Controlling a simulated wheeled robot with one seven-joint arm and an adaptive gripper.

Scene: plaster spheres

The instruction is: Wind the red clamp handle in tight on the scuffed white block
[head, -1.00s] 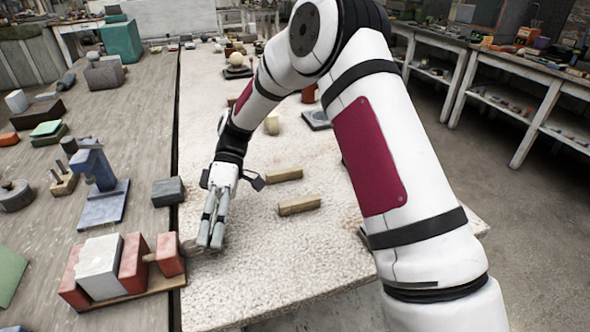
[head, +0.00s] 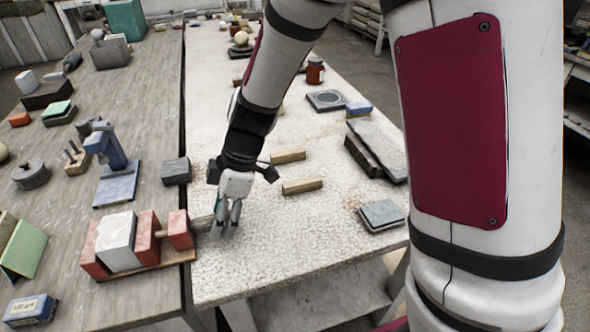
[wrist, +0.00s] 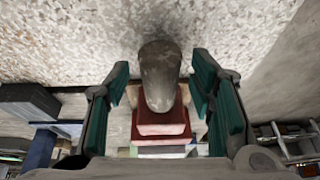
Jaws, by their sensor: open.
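The clamp (head: 165,255) stands on a wooden base at the grey table's right edge. The scuffed white block (head: 117,240) sits between its left red jaw (head: 93,262) and middle red jaw (head: 147,237); I cannot tell whether a gap remains. A red end block (head: 180,230) stands at the right. The handle (head: 204,223) sticks out right of it, looking grey rather than red. In the wrist view the handle's rounded grey end (wrist: 160,78) lies between the green-padded fingers of my open gripper (wrist: 160,95), apart from both. My gripper (head: 222,230) also shows in the head view.
A blue-grey stand (head: 112,165) and a dark grey block (head: 176,171) stand behind the clamp. Two wooden bars (head: 302,186) lie on the speckled white table, right of my gripper. The white table's front (head: 270,265) is clear.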

